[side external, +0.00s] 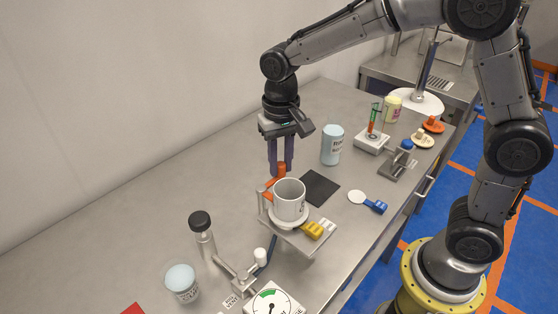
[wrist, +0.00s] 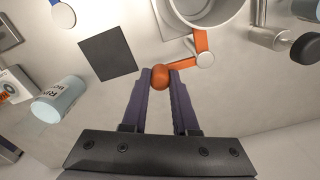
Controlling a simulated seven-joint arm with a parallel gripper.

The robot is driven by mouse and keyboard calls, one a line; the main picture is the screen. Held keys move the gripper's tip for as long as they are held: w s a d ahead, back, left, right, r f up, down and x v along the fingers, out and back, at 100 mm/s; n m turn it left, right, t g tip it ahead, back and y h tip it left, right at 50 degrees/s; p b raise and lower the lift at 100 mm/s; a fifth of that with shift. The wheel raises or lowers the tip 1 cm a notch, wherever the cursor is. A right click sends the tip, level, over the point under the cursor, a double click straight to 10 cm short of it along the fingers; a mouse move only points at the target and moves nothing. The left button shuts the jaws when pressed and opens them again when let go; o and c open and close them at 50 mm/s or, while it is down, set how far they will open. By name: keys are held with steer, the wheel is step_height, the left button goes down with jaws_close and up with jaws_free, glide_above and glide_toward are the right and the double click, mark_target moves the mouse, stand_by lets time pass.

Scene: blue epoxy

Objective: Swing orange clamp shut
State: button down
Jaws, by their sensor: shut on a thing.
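The orange clamp (side external: 273,187) stands beside the white mug (side external: 289,200) on a raised metal stand. In the wrist view its orange arm (wrist: 183,64) runs from a rounded end knob to a pale round pivot (wrist: 205,60), with another orange piece beyond it beside the mug (wrist: 205,12). My gripper (side external: 281,170) reaches down from above, its purple fingers closed on the knob (wrist: 161,78). The fingers are apart from the mug. In the side view the fingertips partly hide the knob, and the mug hides part of the clamp.
A black square mat (side external: 319,187) lies right of the stand. A yellow clip (side external: 314,230) is at the stand's front. A light blue jar (side external: 332,145) stands behind the mat. A black-capped post (side external: 202,235) and a gauge (side external: 271,302) are at front left. The bench's far left is clear.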

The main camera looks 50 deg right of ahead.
steer(key=shift+r, duration=0.15)
steer(key=c, duration=0.7)
jaws_free()
step_height(320, 180, up, 14)
steer(key=shift+f, duration=0.15)
stand_by(0.3)
